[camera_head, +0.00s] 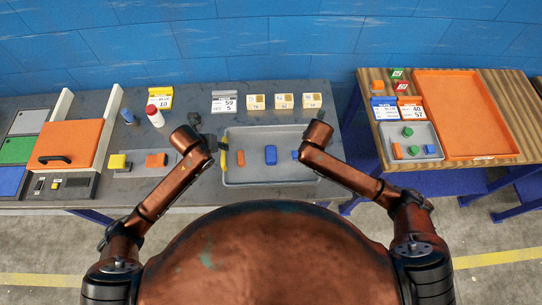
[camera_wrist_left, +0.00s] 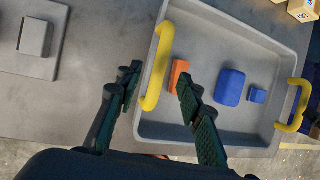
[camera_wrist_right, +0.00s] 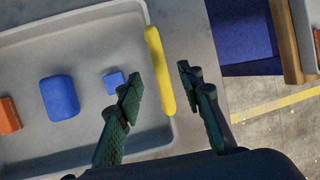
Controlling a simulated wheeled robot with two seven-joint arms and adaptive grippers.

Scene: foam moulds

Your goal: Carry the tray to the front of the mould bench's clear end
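The grey tray (camera_head: 262,180) lies on the dark bench in front of me. It holds an orange block (camera_head: 240,158), a larger blue block (camera_head: 270,154) and a small blue block (camera_wrist_right: 115,82). Its left yellow handle (camera_wrist_left: 157,68) stands between the spread fingers of my left gripper (camera_wrist_left: 158,84). Its right yellow handle (camera_wrist_right: 158,70) stands between the spread fingers of my right gripper (camera_wrist_right: 160,82). Both grippers are open, with gaps visible beside the handles. In the head view my right arm hides the right handle.
Cube-like boxes (camera_head: 284,101) and a label stand (camera_head: 224,101) line the back. A plate (camera_head: 132,170) with yellow and orange blocks, a bottle (camera_head: 154,116) and an orange-lidded unit (camera_head: 70,143) lie left. A wooden table (camera_head: 376,92) with an orange tray (camera_head: 455,115) stands right, across a gap.

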